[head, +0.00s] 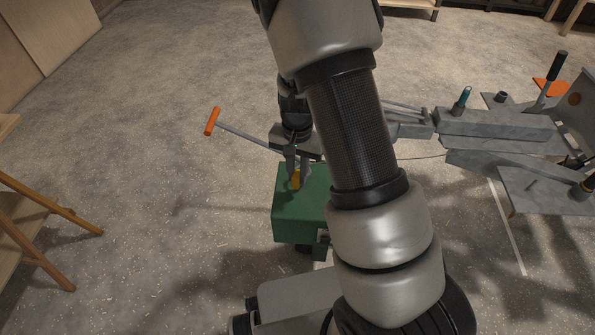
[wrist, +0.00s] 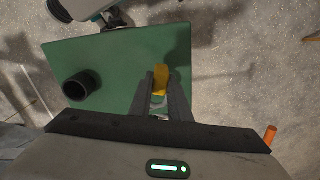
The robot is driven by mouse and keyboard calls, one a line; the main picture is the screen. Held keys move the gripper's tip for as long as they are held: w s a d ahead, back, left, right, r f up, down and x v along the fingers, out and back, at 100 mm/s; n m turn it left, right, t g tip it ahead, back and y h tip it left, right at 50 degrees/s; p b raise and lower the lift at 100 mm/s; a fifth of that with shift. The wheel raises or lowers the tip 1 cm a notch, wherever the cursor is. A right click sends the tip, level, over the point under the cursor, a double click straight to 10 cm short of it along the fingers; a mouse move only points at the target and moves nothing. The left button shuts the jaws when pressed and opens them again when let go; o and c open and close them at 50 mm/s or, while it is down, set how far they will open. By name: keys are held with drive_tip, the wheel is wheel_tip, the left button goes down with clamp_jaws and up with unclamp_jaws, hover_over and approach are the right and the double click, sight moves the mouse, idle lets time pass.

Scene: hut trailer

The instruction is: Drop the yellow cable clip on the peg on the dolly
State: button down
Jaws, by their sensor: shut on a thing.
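My gripper (head: 299,180) is shut on the yellow cable clip (head: 296,177), above the green top of a box-like body (head: 300,222), which appears to be the dolly. In the wrist view, the clip (wrist: 161,77) sticks out between the two fingertips (wrist: 163,92) over the green top (wrist: 115,65). A short black cylinder (wrist: 82,85) stands upright on that top, left of the clip and apart from it. It may be the peg, but I cannot tell for sure. My arm hides the right part of the green body in the head view.
A rod with an orange handle (head: 212,121) reaches out left of the green body. A grey metal frame (head: 495,135) with upright handles stands at the right. A wooden stand (head: 45,215) is at the left edge. The floor between is mostly clear.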

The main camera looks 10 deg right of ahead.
drive_tip(key=shift+f+b, duration=1.6)
drive_tip(key=shift+f, duration=0.85)
drive_tip(key=c, duration=1.6)
unclamp_jaws()
